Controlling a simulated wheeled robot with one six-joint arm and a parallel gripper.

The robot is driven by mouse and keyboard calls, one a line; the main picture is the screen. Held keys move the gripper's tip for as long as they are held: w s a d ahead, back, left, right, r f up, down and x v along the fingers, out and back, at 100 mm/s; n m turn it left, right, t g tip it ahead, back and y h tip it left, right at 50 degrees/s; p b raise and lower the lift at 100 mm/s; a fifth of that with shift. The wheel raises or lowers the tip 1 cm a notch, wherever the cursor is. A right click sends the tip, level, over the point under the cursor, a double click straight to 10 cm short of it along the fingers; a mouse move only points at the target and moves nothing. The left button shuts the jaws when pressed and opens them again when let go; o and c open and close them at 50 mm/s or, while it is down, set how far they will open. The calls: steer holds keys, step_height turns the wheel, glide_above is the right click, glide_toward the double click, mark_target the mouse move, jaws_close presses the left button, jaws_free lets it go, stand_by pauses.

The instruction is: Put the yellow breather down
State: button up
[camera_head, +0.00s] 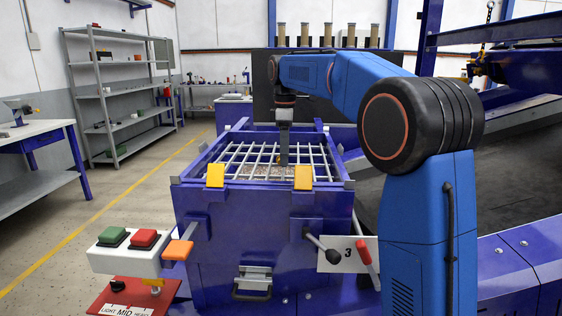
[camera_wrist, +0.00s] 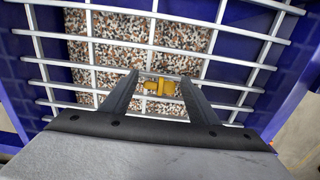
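In the wrist view the yellow breather (camera_wrist: 160,87) sits between the two fingertips of my gripper (camera_wrist: 160,80). The fingers appear closed on its sides, with small grey parts next to the yellow. Behind it are the pale bars of a grid (camera_wrist: 150,45) and a bed of mixed brown and white granules (camera_wrist: 120,30). In the head view my gripper (camera_head: 284,160) points straight down into the grid on top of the blue box (camera_head: 245,235). The breather cannot be made out in the head view.
The box front has two yellow clips (camera_head: 215,175), a lever with a red handle (camera_head: 364,256) and a plate marked 3. A green and red button box (camera_head: 130,250) stands at front left. Metal shelves (camera_head: 115,90) stand at back left. A conveyor frame is on the right.

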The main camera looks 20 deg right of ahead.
steer(key=c, duration=0.9)
steer(key=shift+o, duration=0.2)
step_height(320, 180, up, 10)
